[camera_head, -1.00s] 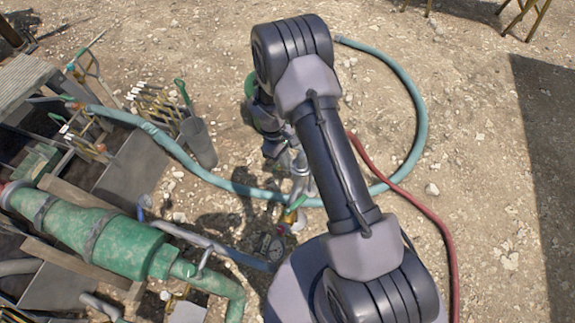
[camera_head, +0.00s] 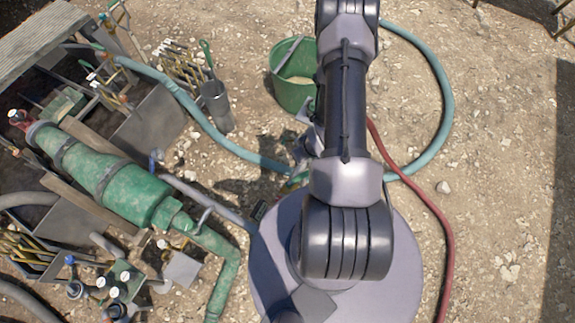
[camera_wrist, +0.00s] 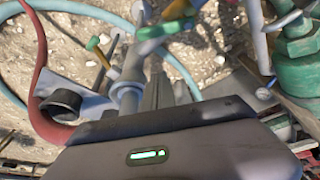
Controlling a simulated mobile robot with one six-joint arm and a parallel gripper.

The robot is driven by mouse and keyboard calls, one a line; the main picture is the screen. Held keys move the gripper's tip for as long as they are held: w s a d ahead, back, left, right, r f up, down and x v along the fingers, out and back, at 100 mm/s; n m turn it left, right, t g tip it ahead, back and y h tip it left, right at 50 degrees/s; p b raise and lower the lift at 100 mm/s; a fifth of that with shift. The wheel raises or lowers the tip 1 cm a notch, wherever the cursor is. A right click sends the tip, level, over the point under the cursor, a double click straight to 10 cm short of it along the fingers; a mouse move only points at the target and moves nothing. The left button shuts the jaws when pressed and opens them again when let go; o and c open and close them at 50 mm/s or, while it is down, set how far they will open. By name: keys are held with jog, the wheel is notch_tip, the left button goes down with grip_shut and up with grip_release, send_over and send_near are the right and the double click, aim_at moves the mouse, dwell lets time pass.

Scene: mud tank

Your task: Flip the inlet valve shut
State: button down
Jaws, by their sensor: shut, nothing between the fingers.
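In the wrist view my gripper (camera_wrist: 160,90) is shut and empty, its dark narrow fingers pointing up the picture beside a grey upright pipe (camera_wrist: 130,88). I cannot tell which of these is the inlet valve, or whether the gripper touches a lever. In the head view my arm covers the gripper and most of this pipework; only a green and orange bit (camera_head: 297,181) shows.
A green pump body (camera_head: 110,180) with pipes lies at left, beside racks of yellow-handled tools. A green bucket (camera_head: 293,92) and a grey cylinder (camera_head: 217,108) stand behind. A blue-green hose (camera_head: 440,95) and a red hose (camera_head: 430,210) curve over the ground. The right side is open gravel.

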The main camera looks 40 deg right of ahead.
jog(key=b, duration=0.4)
send_over(302, 169)
jog(key=w+a, duration=0.2)
jog(key=f, duration=0.9)
jog(key=shift+s, duration=0.25)
jog(key=s, duration=0.1)
jog(key=s+b, duration=0.1)
jog(key=shift+s+a+f, duration=0.1)
jog(key=shift+s+f, duration=0.2)
jog(key=shift+s, duration=0.1)
jog(key=shift+s+a+r, duration=0.1)
jog(key=shift+s, duration=0.3)
jog(key=shift+s, duration=0.1)
